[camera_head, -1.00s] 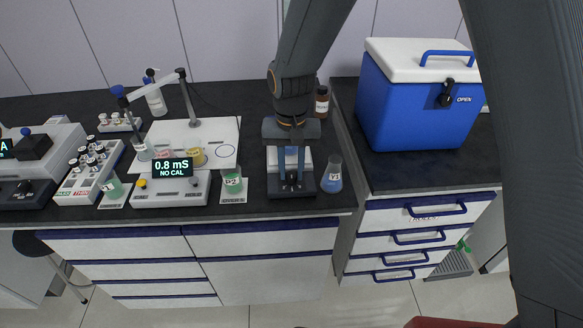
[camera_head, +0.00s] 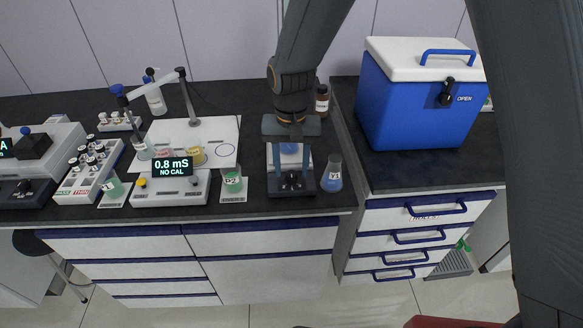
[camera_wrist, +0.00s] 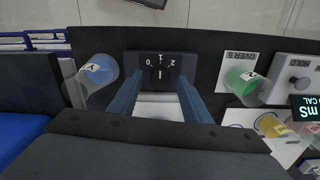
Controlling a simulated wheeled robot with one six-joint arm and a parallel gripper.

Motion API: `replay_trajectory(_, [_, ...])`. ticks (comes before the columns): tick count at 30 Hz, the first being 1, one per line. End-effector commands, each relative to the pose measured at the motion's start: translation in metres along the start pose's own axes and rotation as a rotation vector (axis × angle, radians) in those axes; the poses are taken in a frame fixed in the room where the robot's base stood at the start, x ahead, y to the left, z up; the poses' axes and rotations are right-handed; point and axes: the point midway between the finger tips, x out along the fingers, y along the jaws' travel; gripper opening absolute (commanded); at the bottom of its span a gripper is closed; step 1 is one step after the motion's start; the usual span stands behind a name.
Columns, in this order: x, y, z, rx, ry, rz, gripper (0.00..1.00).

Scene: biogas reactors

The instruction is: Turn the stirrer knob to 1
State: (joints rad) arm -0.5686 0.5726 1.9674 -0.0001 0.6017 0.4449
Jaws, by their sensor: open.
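The stirrer (camera_head: 291,190) is a dark box with a pale top plate near the bench's front edge. Its knob (camera_wrist: 160,73) is dark, on the black front panel, with white marks 0, 1 and 2 around it. The knob's exact setting is too small to tell. My gripper (camera_head: 291,176) points down over the stirrer, its two blue fingers apart. In the wrist view the open gripper (camera_wrist: 159,82) has a finger on each side of the knob, with nothing visibly held.
A flask of blue liquid (camera_head: 332,176) stands close right of the stirrer. A beaker of green liquid (camera_head: 232,182) stands to its left, beside the meter (camera_head: 170,187) reading 0.8 mS NO CAL. A blue cool box (camera_head: 415,110) is at the right.

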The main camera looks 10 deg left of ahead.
Motion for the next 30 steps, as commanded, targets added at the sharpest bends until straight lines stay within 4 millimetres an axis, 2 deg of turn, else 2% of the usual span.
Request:
replay_trajectory(9, [-0.045,-0.001,-0.001,0.000,0.004,-0.002,0.44])
replay_trajectory(15, [-0.068,-0.001,-0.001,0.000,0.003,-0.001,0.44])
replay_trajectory(30, [-0.073,0.000,0.000,0.000,0.001,0.000,0.44])
